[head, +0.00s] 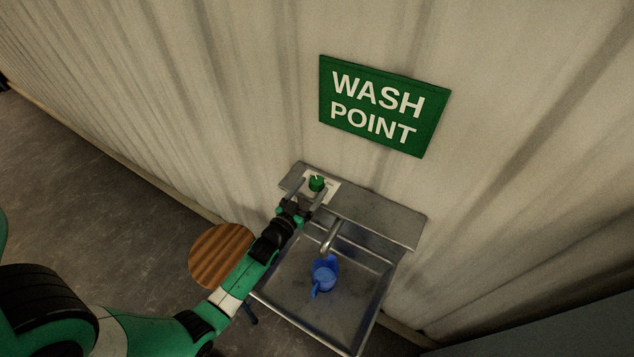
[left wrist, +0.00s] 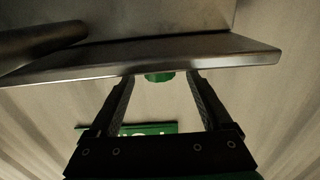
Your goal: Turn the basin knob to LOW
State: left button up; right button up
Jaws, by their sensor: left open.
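The green basin knob (head: 317,183) sits on a pale plate (head: 332,188) at the left end of the metal back ledge of the basin. It carries a small light mark; any lettering around it is too small to read. My left gripper (head: 310,187) is open, its two fingers reaching toward the knob, one on each side as seen in the head view. In the left wrist view the knob (left wrist: 158,77) shows between and just beyond the fingertips (left wrist: 158,82), partly hidden by the ledge edge. I cannot tell whether a finger touches it. My right gripper is not in view.
The metal basin (head: 285,290) has a spout (head: 331,236) and a blue jug (head: 324,276) inside. A round wooden stool top (head: 219,254) stands left of it. A green WASH POINT sign (head: 383,106) hangs on the corrugated wall behind. The floor at left is clear.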

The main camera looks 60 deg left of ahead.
aim_at(313, 186)
pick_arm(q)
jog(key=x, duration=0.3)
jog(key=shift+w+a+b, duration=0.2)
jog(key=shift+w+b, duration=0.1)
